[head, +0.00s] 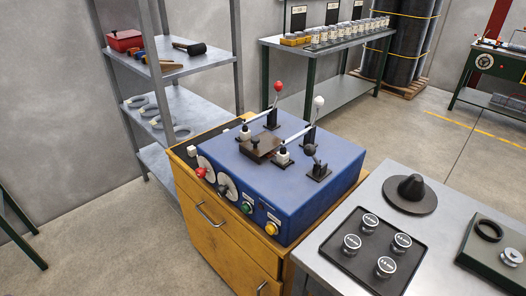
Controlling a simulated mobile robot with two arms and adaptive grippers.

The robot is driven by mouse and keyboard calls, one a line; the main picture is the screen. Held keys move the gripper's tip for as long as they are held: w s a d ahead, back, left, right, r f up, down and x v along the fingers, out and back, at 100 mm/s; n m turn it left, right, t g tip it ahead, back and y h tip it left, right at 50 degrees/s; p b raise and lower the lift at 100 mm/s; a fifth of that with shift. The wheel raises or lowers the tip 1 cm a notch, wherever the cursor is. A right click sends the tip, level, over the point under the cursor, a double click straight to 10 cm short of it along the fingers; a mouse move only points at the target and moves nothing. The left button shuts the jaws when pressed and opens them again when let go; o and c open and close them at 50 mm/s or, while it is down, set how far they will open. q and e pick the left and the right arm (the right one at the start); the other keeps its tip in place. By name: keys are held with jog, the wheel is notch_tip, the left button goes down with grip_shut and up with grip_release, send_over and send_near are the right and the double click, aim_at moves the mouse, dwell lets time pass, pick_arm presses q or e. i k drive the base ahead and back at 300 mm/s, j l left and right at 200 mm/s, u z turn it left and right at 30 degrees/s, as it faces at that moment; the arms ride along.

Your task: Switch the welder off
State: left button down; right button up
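The welder is a blue box (285,178) with clamps and levers on top. It stands on a yellow cabinet (215,232). One lever has a red ball (278,86) and one a white ball (319,101). The front panel has a red knob (201,172), a dark knob (222,190) on a pale dial, a green button (247,208) and a lit-looking amber button or lamp (271,228). A small dark element sits between the dial and the amber one, too small to make out. Neither of my grippers is in view.
A grey shelf (180,101) stands behind left, a jar bench (337,44) behind.

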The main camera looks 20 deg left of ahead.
aim_at(199, 172)
jog(key=i+j+u, duration=0.1)
jog(key=u, duration=1.15)
